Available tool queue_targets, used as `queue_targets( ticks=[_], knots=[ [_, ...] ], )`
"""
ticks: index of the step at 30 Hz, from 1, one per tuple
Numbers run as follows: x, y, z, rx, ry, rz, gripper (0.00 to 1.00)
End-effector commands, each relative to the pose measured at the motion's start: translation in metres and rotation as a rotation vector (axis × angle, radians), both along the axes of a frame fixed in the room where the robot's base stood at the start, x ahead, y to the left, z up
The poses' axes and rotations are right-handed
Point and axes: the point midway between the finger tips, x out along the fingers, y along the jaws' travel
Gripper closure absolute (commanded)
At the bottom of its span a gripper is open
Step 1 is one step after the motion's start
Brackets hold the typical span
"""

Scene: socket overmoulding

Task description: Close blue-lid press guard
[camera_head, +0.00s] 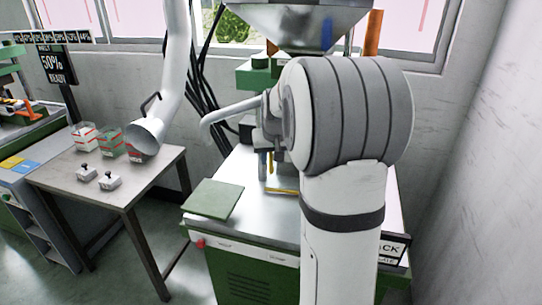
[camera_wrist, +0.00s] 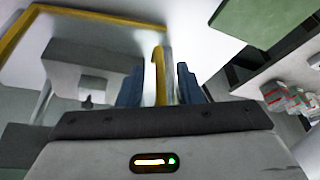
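The press (camera_head: 245,235) is a green cabinet with a bright metal top, and my arm hides much of it. A yellow-edged frame, apparently its guard (camera_wrist: 95,12), crosses the upper left of the wrist view. A short yellow edge (camera_head: 283,191) shows below my gripper in the head view. My gripper (camera_wrist: 160,75) has blue fingers on both sides of an upright yellow bar (camera_wrist: 159,80). A gap shows between the bar and the right finger. In the head view my gripper (camera_head: 266,163) is over the metal top, partly hidden. I cannot make out a blue lid.
A green plate (camera_head: 213,198) lies at the press's front left corner. A metal hopper (camera_head: 295,22) hangs above. A side table (camera_head: 62,177) with bins (camera_head: 110,142) and small grey parts (camera_head: 108,181) stands to the left. A gap of floor separates it from the press.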

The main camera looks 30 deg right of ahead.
Motion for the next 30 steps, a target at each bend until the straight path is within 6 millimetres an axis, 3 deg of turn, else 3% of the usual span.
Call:
queue_targets(
  ticks=[6, 13, 18, 27, 30],
  knots=[
    [-0.047, 0.013, -0.001, -0.001, -0.002, 0.000, 0.67],
    [-0.082, 0.022, 0.000, 0.000, -0.001, -0.001, 0.67],
    [-0.093, 0.025, 0.000, 0.001, 0.000, -0.002, 0.67],
    [-0.095, 0.025, 0.000, 0.000, 0.000, -0.002, 0.67],
    [-0.096, 0.024, 0.000, 0.013, -0.009, -0.024, 0.75]
  ],
)
